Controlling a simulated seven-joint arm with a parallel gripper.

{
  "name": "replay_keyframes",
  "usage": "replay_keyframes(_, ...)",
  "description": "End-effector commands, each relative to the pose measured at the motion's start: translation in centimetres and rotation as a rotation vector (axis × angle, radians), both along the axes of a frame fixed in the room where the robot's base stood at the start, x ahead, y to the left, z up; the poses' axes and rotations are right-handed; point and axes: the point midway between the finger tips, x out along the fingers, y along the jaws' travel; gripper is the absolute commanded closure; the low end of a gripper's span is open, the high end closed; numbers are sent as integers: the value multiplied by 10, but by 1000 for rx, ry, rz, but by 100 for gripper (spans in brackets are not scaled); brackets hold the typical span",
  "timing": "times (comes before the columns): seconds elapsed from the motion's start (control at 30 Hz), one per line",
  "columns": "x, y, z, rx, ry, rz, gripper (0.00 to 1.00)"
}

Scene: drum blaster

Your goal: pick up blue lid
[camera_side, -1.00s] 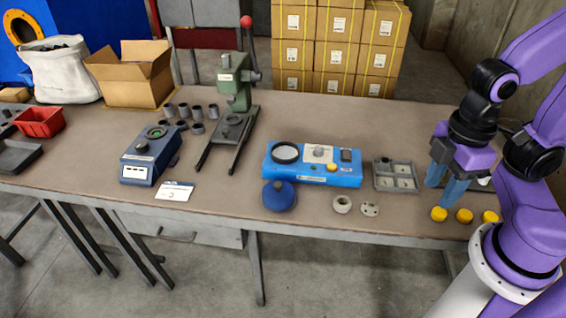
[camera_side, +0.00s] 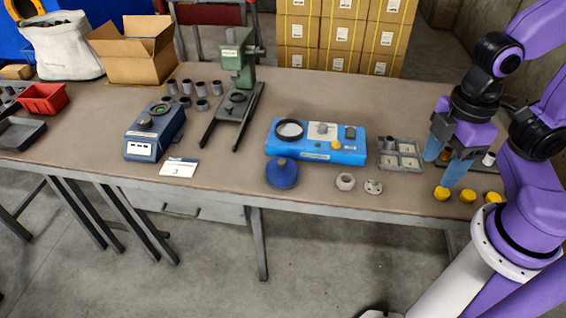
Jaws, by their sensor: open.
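The blue lid (camera_side: 282,174) is a round, dark blue piece with a small knob on top. It lies on the table near the front edge, in front of the bright blue device (camera_side: 345,147). My gripper (camera_side: 443,167) is far to the right of it, pointing down above the right end of the table. Its two light blue fingers are apart, with nothing seen between them.
Several yellow caps (camera_side: 467,196) lie just in front of my gripper. A grey tray (camera_side: 401,164) stands left of it. Two small light parts, a ring (camera_side: 345,182) and a disc (camera_side: 373,187), lie right of the lid. A green press (camera_side: 237,72) stands farther back.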

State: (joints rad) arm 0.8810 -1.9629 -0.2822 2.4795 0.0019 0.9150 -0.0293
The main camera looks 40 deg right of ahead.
Motion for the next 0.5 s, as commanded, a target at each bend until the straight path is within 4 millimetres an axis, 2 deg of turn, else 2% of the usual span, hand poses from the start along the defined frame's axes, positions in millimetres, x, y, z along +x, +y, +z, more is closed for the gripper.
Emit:
replay_keyframes(0.17,42,29,4,-8,0,66,41)
replay_keyframes(0.3,89,55,5,-14,-1,141,41)
replay_keyframes(0.5,159,83,-2,-19,-1,249,41)
